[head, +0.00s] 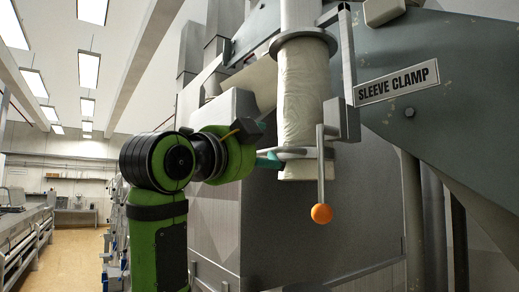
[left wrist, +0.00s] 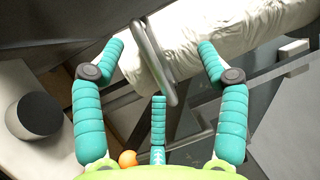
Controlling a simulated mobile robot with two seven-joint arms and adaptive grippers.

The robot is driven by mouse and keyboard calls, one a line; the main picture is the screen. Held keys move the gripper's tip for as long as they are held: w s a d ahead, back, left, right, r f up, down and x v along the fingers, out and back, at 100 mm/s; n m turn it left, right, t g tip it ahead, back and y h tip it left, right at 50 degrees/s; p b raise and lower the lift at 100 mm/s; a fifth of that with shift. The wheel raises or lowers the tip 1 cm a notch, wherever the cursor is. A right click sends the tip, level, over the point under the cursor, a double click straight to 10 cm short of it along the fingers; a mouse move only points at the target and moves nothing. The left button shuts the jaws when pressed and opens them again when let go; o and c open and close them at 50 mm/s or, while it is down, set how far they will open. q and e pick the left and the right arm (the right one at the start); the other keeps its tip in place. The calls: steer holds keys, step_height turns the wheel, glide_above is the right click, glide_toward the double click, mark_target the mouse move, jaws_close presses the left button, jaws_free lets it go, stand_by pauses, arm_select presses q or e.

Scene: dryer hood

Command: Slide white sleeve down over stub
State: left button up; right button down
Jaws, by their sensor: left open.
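The white sleeve (head: 303,95) is a wrinkled cloth tube hanging upright below a grey flange (head: 303,42). A metal ring (head: 293,153) encircles it near its lower end, and a short length of cloth shows below the ring. No separate stub can be made out. My left gripper (head: 270,160) is at the left side of the sleeve, at about ring height. In the left wrist view my left gripper (left wrist: 160,58) has its teal fingers spread, with the sleeve (left wrist: 235,38) and ring (left wrist: 153,62) in front of them. Contact cannot be told. My right gripper is not in view.
A bracket (head: 346,110) and the "SLEEVE CLAMP" sign (head: 397,82) are to the right. Grey machine panels (head: 300,235) stand behind. An open aisle (head: 80,255) lies far left.

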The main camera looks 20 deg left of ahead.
mark_target(281, 154)
arm_select(q)
steer(key=w, duration=0.1)
steer(key=w+d, duration=0.1)
steer(key=shift+w+d+f, duration=0.2)
steer(key=shift+w+d, duration=0.1)
steer(key=shift+c, duration=0.4)
steer(key=shift+w+f, duration=0.1)
steer(key=shift+w, duration=0.15)
steer(key=shift+s+a, duration=0.15)
steer(key=shift+a, duration=0.15)
steer(key=shift+s+a, duration=0.45)
steer(key=shift+s, duration=0.2)
steer(key=v, duration=1)
steer(key=shift+s, duration=0.4)
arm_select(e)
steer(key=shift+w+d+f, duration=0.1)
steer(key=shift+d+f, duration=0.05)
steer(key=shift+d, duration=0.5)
arm_select(q)
steer(key=shift+d+f, duration=0.1)
steer(key=shift+d, duration=0.05)
